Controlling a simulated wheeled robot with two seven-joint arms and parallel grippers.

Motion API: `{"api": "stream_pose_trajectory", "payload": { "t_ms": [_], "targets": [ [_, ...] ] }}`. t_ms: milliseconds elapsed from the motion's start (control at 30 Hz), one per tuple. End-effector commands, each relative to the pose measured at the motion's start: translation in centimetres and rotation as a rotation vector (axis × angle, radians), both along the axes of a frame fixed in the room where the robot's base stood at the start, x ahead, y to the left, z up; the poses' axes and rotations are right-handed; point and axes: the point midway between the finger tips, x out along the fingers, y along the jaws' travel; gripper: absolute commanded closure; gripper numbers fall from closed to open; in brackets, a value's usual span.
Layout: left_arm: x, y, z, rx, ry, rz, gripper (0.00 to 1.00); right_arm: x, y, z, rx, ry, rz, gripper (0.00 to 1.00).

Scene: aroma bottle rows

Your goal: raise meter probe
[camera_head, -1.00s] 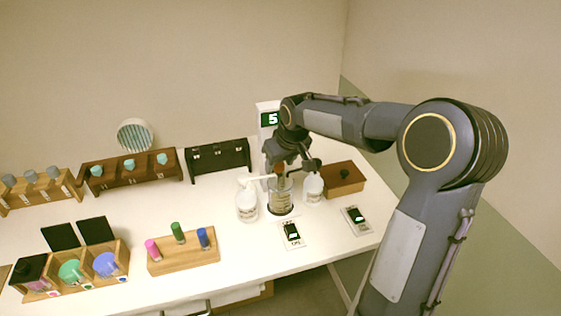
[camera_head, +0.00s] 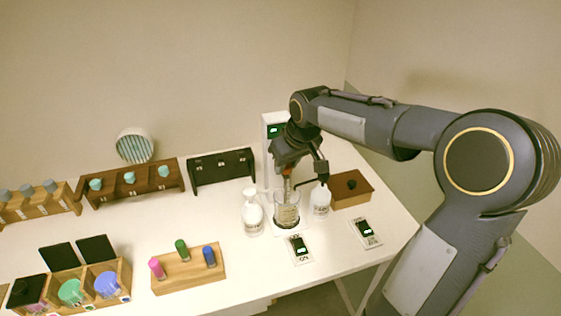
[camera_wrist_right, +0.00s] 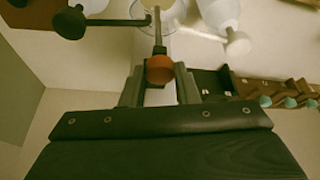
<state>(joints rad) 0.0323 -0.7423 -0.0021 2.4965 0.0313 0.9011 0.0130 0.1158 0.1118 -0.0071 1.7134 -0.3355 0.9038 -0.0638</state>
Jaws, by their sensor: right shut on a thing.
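My right gripper (camera_head: 288,166) is shut on the meter probe, above the glass beaker. The probe (camera_head: 287,186) has an orange-red top, and a thin shaft points down toward the beaker (camera_head: 287,213). In the right wrist view the orange top (camera_wrist_right: 160,68) sits between the fingers, and the shaft (camera_wrist_right: 157,32) reaches to the beaker's mouth. I cannot tell how deep its tip sits. The meter (camera_head: 268,122) is a white column with a lit green display behind my gripper; its reading is too small to tell. My left gripper is not in view.
White bottles (camera_head: 252,216) and (camera_head: 320,201) stand close on both sides of the beaker. A brown box (camera_head: 350,192) is to the right. Two switch panels (camera_head: 300,250) and (camera_head: 366,234) lie in front.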

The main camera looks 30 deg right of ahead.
Motion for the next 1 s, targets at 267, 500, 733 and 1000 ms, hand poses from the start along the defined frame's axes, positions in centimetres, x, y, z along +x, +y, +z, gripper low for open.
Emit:
{"api": "stream_pose_trajectory", "payload": {
  "t_ms": [267, 500, 733, 1000],
  "targets": [
    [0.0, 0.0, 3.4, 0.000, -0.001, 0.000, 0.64, 0.0, 0.0, 5.4, -0.001, -0.010, 0.000, 1.00],
    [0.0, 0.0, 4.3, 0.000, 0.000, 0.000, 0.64, -0.1, 0.0, 7.1, -0.001, -0.008, 0.000, 1.00],
    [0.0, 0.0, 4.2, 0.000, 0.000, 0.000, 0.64, 0.0, 0.0, 7.1, -0.002, -0.013, -0.001, 1.00],
    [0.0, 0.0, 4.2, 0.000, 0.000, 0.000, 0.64, 0.0, 0.0, 7.0, -0.001, -0.011, 0.000, 0.50]
  ]
}}
